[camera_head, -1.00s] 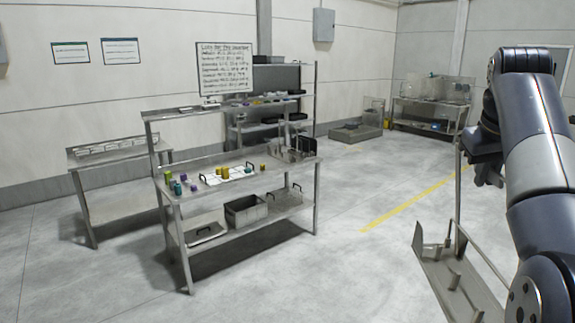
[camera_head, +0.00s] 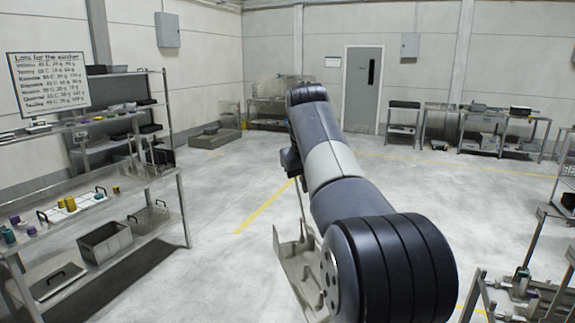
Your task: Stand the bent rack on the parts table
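My gripper (camera_head: 291,162) is partly hidden behind my arm at the picture's middle, and its fingertips do not show. A grey metal rack (camera_head: 295,262) with upright prongs and a thin rod hangs below it, partly covered by my arm. The rack moves with my arm, so my gripper appears shut on it. I cannot tell how it is bent. Steel tables stand at the left (camera_head: 150,182), with small coloured parts on top, and at the far right (camera_head: 509,117), with boxes. No label shows which is the parts table.
Open floor (camera_head: 390,185) lies ahead, with a yellow line (camera_head: 265,207) on it. A low grey basin (camera_head: 215,140) and a bench (camera_head: 270,122) stand at the back left of a grey door (camera_head: 363,88). Metal frames with bottles (camera_head: 525,285) are close at the lower right.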

